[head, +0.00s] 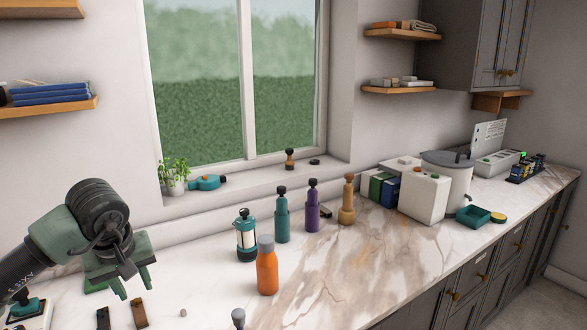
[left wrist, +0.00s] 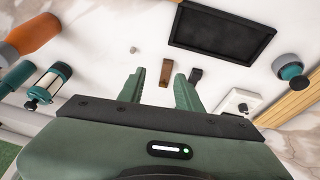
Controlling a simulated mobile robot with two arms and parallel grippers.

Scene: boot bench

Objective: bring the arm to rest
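My left gripper (head: 132,288) hangs over the left part of the marble counter (head: 335,255), pointing down. Its two fingers are apart with nothing between them; they also show open in the left wrist view (left wrist: 160,88). Below them on the counter lie a brown block (head: 139,314) and a black block (head: 103,318). In the left wrist view the brown block (left wrist: 166,76) and black block (left wrist: 195,76) appear between and beyond the fingertips, apart from them. My right gripper is not in view.
An orange bottle (head: 267,272) and a teal-and-white lantern-like canister (head: 245,238) stand right of the gripper. Teal (head: 282,218) and purple (head: 312,210) bottles stand behind. A dark tray (left wrist: 222,28) lies nearby. The right-hand counter front is mostly clear.

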